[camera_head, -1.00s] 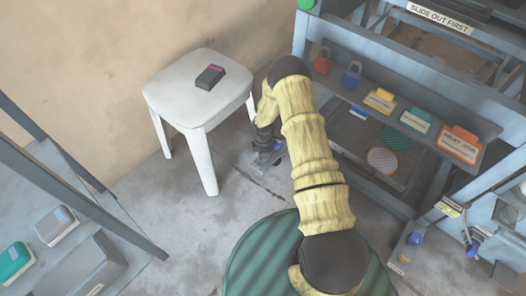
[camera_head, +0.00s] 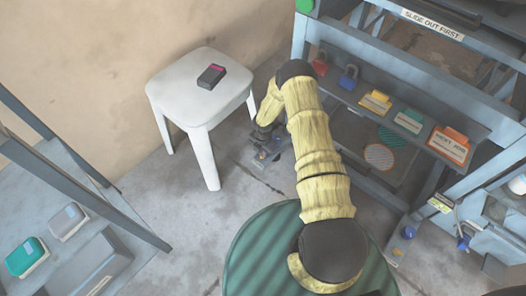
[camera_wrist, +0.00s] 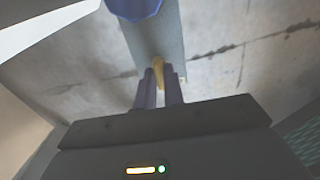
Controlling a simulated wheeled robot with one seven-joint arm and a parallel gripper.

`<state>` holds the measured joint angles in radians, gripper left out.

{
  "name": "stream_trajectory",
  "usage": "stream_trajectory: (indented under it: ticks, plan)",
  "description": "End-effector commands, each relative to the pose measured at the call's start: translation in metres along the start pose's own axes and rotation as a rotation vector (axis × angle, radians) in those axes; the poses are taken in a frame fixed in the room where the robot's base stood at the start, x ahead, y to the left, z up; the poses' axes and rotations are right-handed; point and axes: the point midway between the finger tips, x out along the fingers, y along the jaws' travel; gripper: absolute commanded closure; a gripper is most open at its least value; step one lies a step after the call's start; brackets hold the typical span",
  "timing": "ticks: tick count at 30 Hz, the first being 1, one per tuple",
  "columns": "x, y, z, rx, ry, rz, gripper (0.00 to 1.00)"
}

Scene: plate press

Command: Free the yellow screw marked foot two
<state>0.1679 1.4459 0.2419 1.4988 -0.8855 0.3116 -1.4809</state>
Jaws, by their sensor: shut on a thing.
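The yellow screw (camera_wrist: 158,66) shows as a small yellow piece between my fingertips in the wrist view. My gripper (camera_wrist: 159,84) is shut on it, with dark fingers either side; the fingers hide part of it. The screw stands at a grey foot bar (camera_wrist: 163,40), below a blue knob (camera_wrist: 135,6). In the head view my gripper (camera_head: 262,137) is low over the floor between the white stool and the press, at the foot (camera_head: 263,157). No "foot two" marking is readable.
A white stool (camera_head: 195,100) with a dark box (camera_head: 211,75) stands left of my gripper. The press frame (camera_head: 400,75) with a shelf of coloured tags is at right. A round green striped surface (camera_head: 262,245) lies in front. A grey rack (camera_head: 90,190) is at left.

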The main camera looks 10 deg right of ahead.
Motion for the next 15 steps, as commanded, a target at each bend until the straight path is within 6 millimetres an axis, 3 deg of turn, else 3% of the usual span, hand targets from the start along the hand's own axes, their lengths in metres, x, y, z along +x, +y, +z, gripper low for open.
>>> stream_trajectory:
  ticks: [12, 13, 15]
  plan:
    - [0.0000, 0.0001, 0.0002, -0.012, -0.001, 0.000, 1.00]
    - [0.0000, 0.0001, 0.0002, -0.012, -0.001, 0.000, 0.84]
    - [0.0000, 0.0001, 0.0002, -0.011, -0.001, 0.000, 0.70]
